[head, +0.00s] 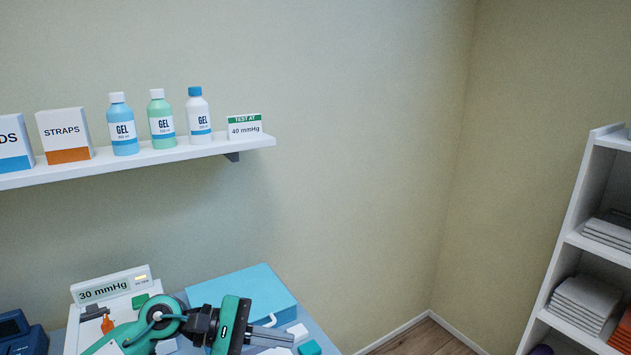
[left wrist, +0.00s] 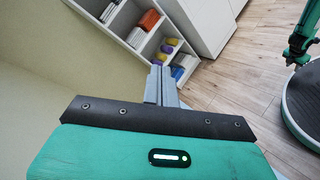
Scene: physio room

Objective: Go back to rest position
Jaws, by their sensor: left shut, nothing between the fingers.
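My left gripper (head: 272,338) is at the bottom of the head view, above the tabletop in front of a blue case. Its fingers are together, point right, and hold nothing. In the left wrist view its grey fingers (left wrist: 160,86) also show closed, with the floor and a shelf unit beyond them. Green and dark parts of my own body show at the right edge of the left wrist view. I cannot make out my right gripper in either view.
The blue case (head: 243,291) and a panel reading 30 mmHg (head: 110,286) are close to my left arm. A wall shelf (head: 190,150) above carries gel bottles, boxes and a card reading 40 mmHg. A white shelf unit (head: 566,238) with folded towels stands right. Floor (head: 425,340) shows between.

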